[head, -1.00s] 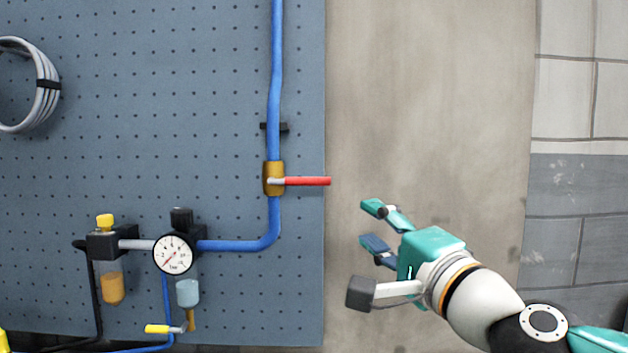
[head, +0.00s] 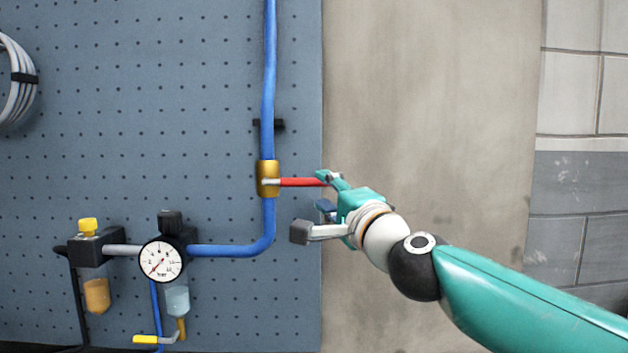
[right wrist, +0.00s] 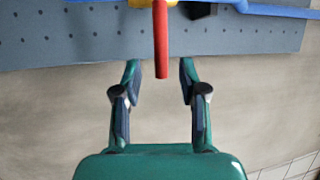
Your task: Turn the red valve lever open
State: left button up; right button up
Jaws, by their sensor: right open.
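The red valve lever (head: 301,182) sticks out to the right, horizontal, from the brass valve (head: 268,179) on the vertical blue pipe. My right gripper (head: 326,192) is open at the lever's free end, which one finger partly covers in the head view. In the right wrist view the red lever (right wrist: 161,45) points toward my open right gripper (right wrist: 158,68), its tip between the two fingertips with a gap on each side. I cannot tell whether the lever is deep enough to be between the pads. My left gripper is not in view.
A pressure gauge (head: 161,260), a black fitting (head: 91,248) and a yellow-handled tap (head: 150,339) sit lower left on the blue pegboard (head: 210,110). A grey cable coil (head: 20,85) hangs upper left. The bare wall (head: 430,100) right of the board is free.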

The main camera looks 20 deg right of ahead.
aim_at(316, 185)
jog(key=shift+p+x, duration=0.6)
jog(key=shift+x, duration=2.05)
grip_shut()
